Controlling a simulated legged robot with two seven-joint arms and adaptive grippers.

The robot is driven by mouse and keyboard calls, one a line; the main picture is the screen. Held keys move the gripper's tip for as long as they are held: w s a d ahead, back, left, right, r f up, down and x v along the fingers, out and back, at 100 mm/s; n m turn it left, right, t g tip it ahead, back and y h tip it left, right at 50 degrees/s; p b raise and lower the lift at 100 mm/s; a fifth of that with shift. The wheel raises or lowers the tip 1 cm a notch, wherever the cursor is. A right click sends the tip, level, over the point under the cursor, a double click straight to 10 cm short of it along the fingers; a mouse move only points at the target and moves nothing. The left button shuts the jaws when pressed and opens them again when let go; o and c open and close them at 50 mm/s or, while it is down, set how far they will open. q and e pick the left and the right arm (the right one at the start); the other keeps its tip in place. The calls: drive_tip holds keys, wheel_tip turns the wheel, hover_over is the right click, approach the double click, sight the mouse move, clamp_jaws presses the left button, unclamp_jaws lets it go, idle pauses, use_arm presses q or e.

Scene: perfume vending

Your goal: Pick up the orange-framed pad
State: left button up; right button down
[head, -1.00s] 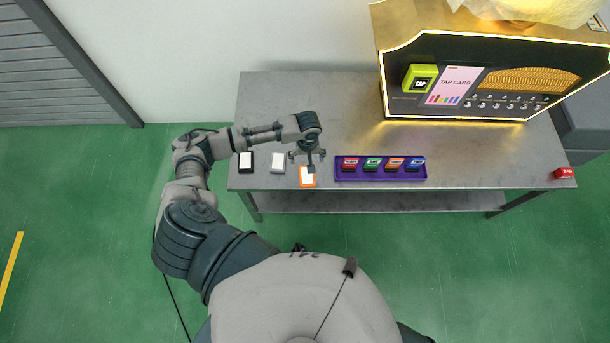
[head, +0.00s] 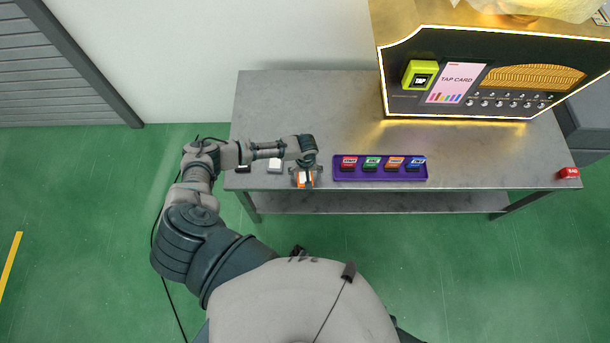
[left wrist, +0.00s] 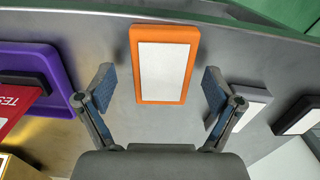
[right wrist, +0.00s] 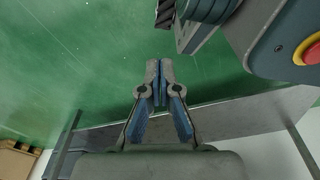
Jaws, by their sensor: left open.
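The orange-framed pad (left wrist: 164,65) has a white face and lies flat on the grey table near its front edge. In the head view the pad (head: 304,179) is partly hidden under my left gripper (head: 306,178). In the left wrist view my left gripper (left wrist: 158,90) is open and empty, with one finger to each side of the pad's near end. Neither finger visibly touches the pad. My right gripper (right wrist: 158,82) shows in the right wrist view with its fingertips together and nothing between them, in front of green floor.
A purple tray (head: 380,179) with several coloured boxes stands just right of the pad. A grey-framed pad (head: 274,166) and a black-framed pad (head: 243,168) lie to the left. The vending machine (head: 490,90) is at the back right. A red box (head: 569,173) lies at the right end.

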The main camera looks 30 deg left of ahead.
use_arm(q)
drive_tip(key=shift+d+r, duration=0.1)
drive_tip(key=shift+d, duration=0.05)
drive_tip(key=c, duration=1.1)
drive_tip(key=shift+s+a, duration=0.1)
drive_tip(key=shift+a, duration=0.45)
drive_tip(key=shift+c, duration=0.6)
